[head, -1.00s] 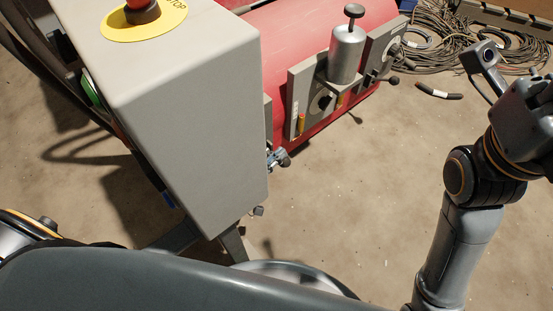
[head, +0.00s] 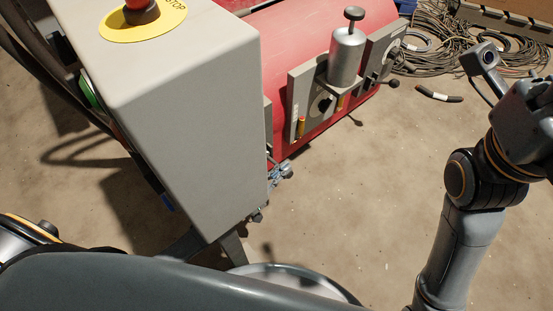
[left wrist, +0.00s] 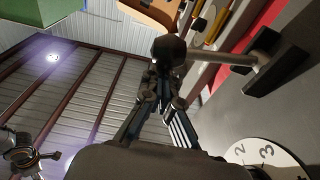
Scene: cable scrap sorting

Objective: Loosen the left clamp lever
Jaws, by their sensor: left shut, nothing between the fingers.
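My left gripper (head: 279,175) shows small and partly hidden beyond the lower right side of the grey cabinet. In the left wrist view its fingers (left wrist: 158,82) come together, shut and empty. A lever with a round black knob (left wrist: 168,50), pale rod (left wrist: 225,57) and black hub (left wrist: 276,62) sits on a grey panel there. Its knob is right at the fingertips; I cannot tell if they touch. I cannot tell for sure which clamp lever this is. My right arm (head: 470,240) stands at the right, with its gripper outside the picture.
The grey cabinet (head: 180,120) with a red stop button on a yellow disc fills the left. A red drum (head: 275,50) carries grey plates and a silver cylinder (head: 347,55). Cables (head: 430,50) lie at the upper right. A numbered dial (left wrist: 265,158) sits near the lever.

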